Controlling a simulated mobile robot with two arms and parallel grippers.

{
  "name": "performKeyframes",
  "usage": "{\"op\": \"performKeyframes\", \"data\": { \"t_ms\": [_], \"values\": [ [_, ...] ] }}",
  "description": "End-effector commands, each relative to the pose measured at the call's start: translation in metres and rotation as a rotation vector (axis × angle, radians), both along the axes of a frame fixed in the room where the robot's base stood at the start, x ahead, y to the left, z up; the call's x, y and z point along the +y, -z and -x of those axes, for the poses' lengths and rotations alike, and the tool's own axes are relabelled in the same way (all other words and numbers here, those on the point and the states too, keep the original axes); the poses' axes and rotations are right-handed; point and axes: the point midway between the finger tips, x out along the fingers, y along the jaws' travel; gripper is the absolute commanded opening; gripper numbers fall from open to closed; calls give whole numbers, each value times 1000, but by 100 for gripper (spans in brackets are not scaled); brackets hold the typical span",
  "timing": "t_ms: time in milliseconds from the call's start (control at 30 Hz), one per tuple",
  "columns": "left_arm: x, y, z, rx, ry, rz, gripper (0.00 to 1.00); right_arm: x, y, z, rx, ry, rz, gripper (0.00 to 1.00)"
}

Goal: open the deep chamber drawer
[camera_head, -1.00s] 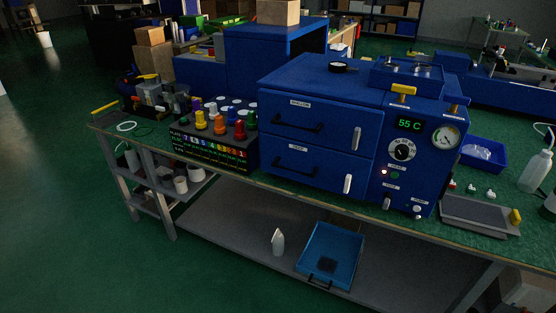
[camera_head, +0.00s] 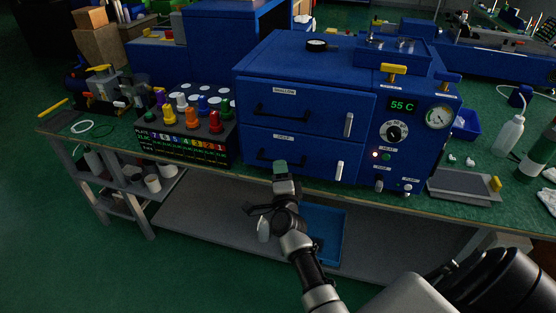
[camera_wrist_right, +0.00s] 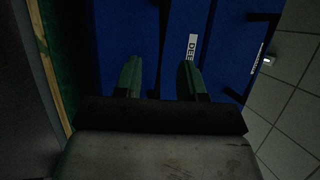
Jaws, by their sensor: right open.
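The blue chamber unit has two drawers on its front. The lower one, the deep chamber drawer (camera_head: 316,162), is shut, with a dark bar handle (camera_head: 264,157) and a white latch lever (camera_head: 339,171). My right gripper (camera_head: 281,166) is open in front of this handle and hides part of it. In the right wrist view, the open fingers (camera_wrist_right: 160,78) point at the blue front beside the "DEEP" label (camera_wrist_right: 193,46). A dark strip between them looks like the handle; contact cannot be told. My left gripper is not in view.
The shallow drawer (camera_head: 300,103) above is shut, with its own handle (camera_head: 282,113). A rack of coloured knobs (camera_head: 190,125) stands just left of the unit. A blue tray (camera_head: 328,235) lies on the lower shelf, partly behind my arm. A grey plate (camera_head: 463,187) lies at right.

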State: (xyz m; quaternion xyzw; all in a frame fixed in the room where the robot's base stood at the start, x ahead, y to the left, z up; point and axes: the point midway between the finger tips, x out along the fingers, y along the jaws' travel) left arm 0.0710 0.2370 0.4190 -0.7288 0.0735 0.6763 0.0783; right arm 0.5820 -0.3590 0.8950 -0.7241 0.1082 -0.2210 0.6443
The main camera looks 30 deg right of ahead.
Motion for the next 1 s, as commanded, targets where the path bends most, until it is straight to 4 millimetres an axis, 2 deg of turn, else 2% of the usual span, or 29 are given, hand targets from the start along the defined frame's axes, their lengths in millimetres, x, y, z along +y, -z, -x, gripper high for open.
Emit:
{"op": "performKeyframes", "data": {
  "t_ms": [33,200,600,867,1000],
  "values": [
    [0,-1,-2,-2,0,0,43,-5,-3,-9,-1,0,3,40],
    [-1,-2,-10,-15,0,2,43,-14,-6,-27,0,0,3,40],
    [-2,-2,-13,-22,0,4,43,-17,-6,-34,2,0,2,40],
    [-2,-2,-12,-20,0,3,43,-17,-6,-34,2,0,2,2],
    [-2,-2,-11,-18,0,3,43,-17,-6,-34,2,0,2,0]
  ]
}}
